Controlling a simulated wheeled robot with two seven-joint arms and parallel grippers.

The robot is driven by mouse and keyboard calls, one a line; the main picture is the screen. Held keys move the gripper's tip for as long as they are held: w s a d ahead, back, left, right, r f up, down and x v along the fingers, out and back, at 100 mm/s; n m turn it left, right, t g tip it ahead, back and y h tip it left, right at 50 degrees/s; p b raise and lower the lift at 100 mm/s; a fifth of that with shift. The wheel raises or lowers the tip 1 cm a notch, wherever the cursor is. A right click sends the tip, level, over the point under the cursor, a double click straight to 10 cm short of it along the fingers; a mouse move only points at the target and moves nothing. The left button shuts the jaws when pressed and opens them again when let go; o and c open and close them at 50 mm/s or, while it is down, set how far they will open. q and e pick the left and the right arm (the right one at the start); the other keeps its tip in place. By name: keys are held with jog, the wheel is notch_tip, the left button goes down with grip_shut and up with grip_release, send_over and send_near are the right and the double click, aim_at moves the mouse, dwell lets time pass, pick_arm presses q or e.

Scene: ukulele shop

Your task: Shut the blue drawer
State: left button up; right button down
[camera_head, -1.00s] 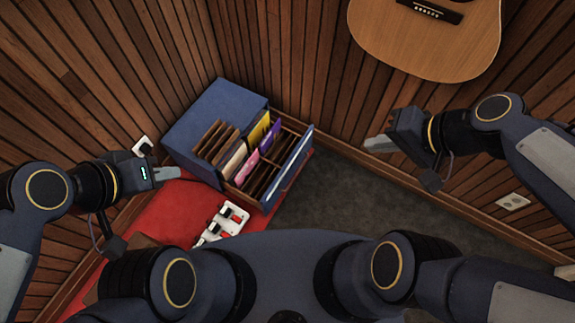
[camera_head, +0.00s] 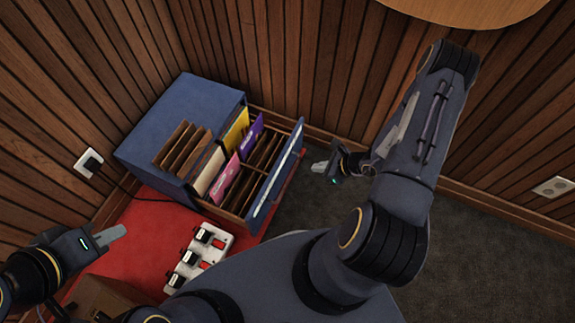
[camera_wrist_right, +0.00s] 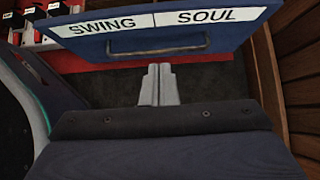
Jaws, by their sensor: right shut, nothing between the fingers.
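The blue drawer (camera_head: 278,179) stands pulled out of its blue cabinet (camera_head: 188,105) in the head view, with coloured folders and wooden dividers inside. In the right wrist view its blue front (camera_wrist_right: 205,33) shows a bar handle and the labels "SWING" and "SOUL". My right gripper (camera_head: 319,167) is to the right of the drawer front, apart from it. In the right wrist view its fingers (camera_wrist_right: 159,84) are together and empty, pointing at the front just below the handle. My left gripper (camera_head: 110,236) is at the lower left, away from the drawer; its finger gap is unclear.
The cabinet is on a red mat (camera_head: 150,235) in a wood-panelled corner. A white power strip (camera_head: 199,255) with red switches lies in front of it. A plugged cable runs to the left wall socket (camera_head: 88,163). A guitar (camera_head: 465,10) hangs above. Dark floor at right is clear.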

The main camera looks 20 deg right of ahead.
aim_at(280, 166)
jog(key=b+x, duration=0.1)
jog(key=x, duration=0.3)
jog(key=r+b+x, duration=0.1)
jog(key=b+x, duration=0.1)
jog(key=x, duration=0.2)
jog(key=w+a+b+x, duration=0.1)
jog(key=x, duration=0.3)
jog(key=shift+w+r+b, duration=0.15)
jog(key=shift+r+b, duration=0.1)
jog(key=shift+b, duration=0.15)
jog(key=shift+w+a+r, duration=0.1)
jog(key=shift+w+a, duration=0.2)
jog(key=shift+w, duration=0.05)
